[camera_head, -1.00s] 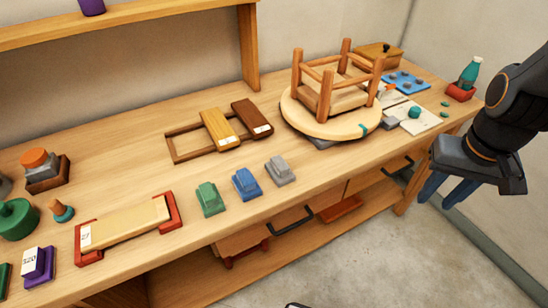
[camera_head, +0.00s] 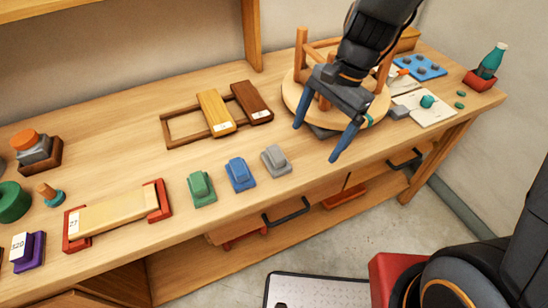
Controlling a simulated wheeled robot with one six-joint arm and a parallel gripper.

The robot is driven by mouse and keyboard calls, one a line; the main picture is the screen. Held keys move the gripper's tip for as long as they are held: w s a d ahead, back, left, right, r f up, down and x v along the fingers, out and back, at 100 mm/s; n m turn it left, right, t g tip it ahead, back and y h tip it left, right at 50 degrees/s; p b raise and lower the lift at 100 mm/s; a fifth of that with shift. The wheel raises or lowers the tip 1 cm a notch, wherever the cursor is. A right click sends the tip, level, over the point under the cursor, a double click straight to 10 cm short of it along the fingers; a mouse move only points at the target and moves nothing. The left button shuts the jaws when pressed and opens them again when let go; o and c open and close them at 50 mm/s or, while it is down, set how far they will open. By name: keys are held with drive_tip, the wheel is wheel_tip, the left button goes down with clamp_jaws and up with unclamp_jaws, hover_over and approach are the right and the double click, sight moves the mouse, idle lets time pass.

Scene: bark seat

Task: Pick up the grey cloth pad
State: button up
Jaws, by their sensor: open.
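The grey cloth pad (camera_head: 276,160) lies on the bench top near its front edge, at the right end of a row with a blue pad (camera_head: 240,174) and a green pad (camera_head: 201,189). It looks like a small block on a flat base. My gripper (camera_head: 315,142) is open and empty, with its blue fingers pointing down. In the picture it is just right of the grey pad, in front of the upturned stool. Its height above the bench is hard to tell.
The upturned stool (camera_head: 293,92) stands behind my gripper, partly hidden by my arm. Wooden blocks in a frame (camera_head: 184,142) lie behind the pads. A wooden bar in red end holders (camera_head: 158,200) lies at left. Bare bench top surrounds the grey pad.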

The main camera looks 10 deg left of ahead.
sight(277, 152)
drive_tip(key=a+m, duration=0.1)
drive_tip(key=a, duration=0.1)
drive_tip(key=a+f+m, duration=0.1)
drive_tip(key=a, duration=0.1)
drive_tip(key=a+f+g+y, duration=0.1)
drive_tip(key=a, duration=0.1)
drive_tip(key=shift+a+f+m, duration=0.25)
drive_tip(key=shift+a+m, duration=0.1)
drive_tip(key=shift+m, duration=0.05)
drive_tip(key=p+x, duration=0.1)
drive_tip(key=x, duration=0.1)
drive_tip(key=a+x, duration=0.1)
drive_tip(key=x, duration=0.1)
drive_tip(key=shift+s+a+p, duration=0.1)
drive_tip(key=shift+p, duration=0.3)
drive_tip(key=shift+a+f, duration=0.15)
drive_tip(key=shift+f, duration=0.4)
drive_tip(key=c, duration=1.2)
